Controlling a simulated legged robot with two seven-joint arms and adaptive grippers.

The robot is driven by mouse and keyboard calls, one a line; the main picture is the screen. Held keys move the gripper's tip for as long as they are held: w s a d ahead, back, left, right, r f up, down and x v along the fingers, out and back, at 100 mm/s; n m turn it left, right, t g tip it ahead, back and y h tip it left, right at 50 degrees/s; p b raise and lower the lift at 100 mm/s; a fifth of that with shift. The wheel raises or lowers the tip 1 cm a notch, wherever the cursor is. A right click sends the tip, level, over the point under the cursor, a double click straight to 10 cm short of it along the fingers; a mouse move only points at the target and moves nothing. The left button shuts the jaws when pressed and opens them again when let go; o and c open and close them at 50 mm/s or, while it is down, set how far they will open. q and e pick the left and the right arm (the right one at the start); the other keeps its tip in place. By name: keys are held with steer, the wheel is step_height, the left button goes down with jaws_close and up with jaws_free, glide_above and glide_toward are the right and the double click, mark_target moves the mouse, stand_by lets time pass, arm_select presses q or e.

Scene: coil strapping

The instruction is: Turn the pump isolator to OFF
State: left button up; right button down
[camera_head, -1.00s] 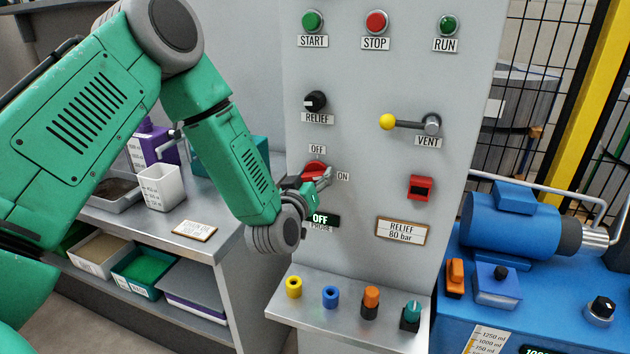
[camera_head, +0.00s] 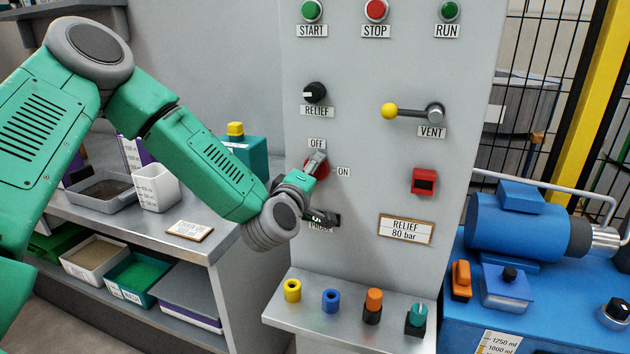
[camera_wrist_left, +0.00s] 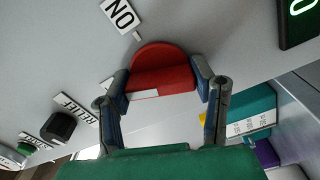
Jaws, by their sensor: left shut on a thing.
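The red pump isolator knob (camera_head: 323,169) is on the grey panel, with an OFF label (camera_head: 317,144) above it and an ON label (camera_head: 344,171) to its right. My left gripper (camera_head: 317,163) is shut on the knob and covers much of it in the head view. In the left wrist view the red knob (camera_wrist_left: 160,72) sits between the two fingers (camera_wrist_left: 160,85), and a white mark shows on the left part of its bar. The ON label (camera_wrist_left: 122,15) is clear there. My right gripper is not in view.
A dark display (camera_head: 322,218) with green characters below the knob is partly hidden by my wrist. The yellow-tipped VENT lever (camera_head: 410,112) and RELIEF knob (camera_head: 315,93) are above. A ledge (camera_head: 350,325) with several coloured parts juts out below.

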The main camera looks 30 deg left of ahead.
arm_select(q)
steer(key=shift+s+a+f+n+b, duration=0.15)
steer(key=shift+n+b, duration=0.4)
steer(key=shift+n, duration=0.3)
steer(key=shift+w+d+f+n+b, duration=0.15)
steer(key=shift+n+b, duration=0.35)
steer(key=shift+n, duration=0.35)
steer(key=shift+s+a, duration=0.1)
steer(key=shift+s, duration=0.05)
steer(key=o, duration=0.9)
steer(key=shift+o, duration=1.3)
steer(key=shift+n, duration=0.3)
steer(key=shift+a, duration=0.15)
steer(key=v, duration=1.2)
